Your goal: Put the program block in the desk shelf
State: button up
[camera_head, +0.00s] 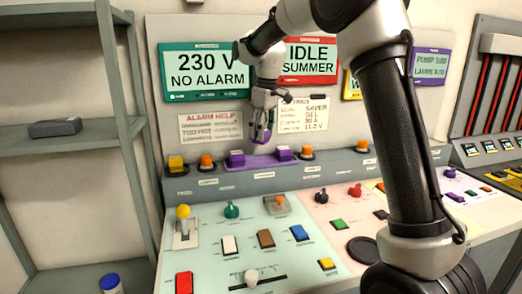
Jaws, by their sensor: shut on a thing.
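My gripper (262,132) is in front of the back panel, pointing down above the console's ledge. It is shut on a small purple piece, seemingly the program block (262,135), which is mostly hidden by the fingers. The held piece is above a purple strip (260,162) on the raised grey ledge (330,168), apart from it as far as I can tell. The strip has a purple-topped piece at each side, left (236,158) and right (283,153). I cannot tell for certain which surface is the desk shelf.
Orange buttons (207,161) and a yellow one (176,163) stand on the ledge. The sloped console (210,262) carries levers, knobs and switches. Grey shelving (60,141) at left holds a dark grey box (55,128). A blue-lidded jar (111,284) is lower left.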

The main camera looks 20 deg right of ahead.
notch_tip(320, 180, down, 3)
jog(key=shift+w+f, duration=0.15)
jog(key=shift+f, duration=0.05)
jog(key=shift+w+f, duration=0.15)
jog(key=shift+f, duration=1.65)
jog(key=shift+f, duration=0.1)
jog(key=o, duration=0.8)
jog(key=shift+c, duration=0.2)
jog(key=r, duration=0.8)
jog(key=s+d+r, duration=0.1)
jog(key=r, duration=0.3)
jog(key=shift+s+d+r, duration=0.1)
jog(key=shift+r, duration=0.05)
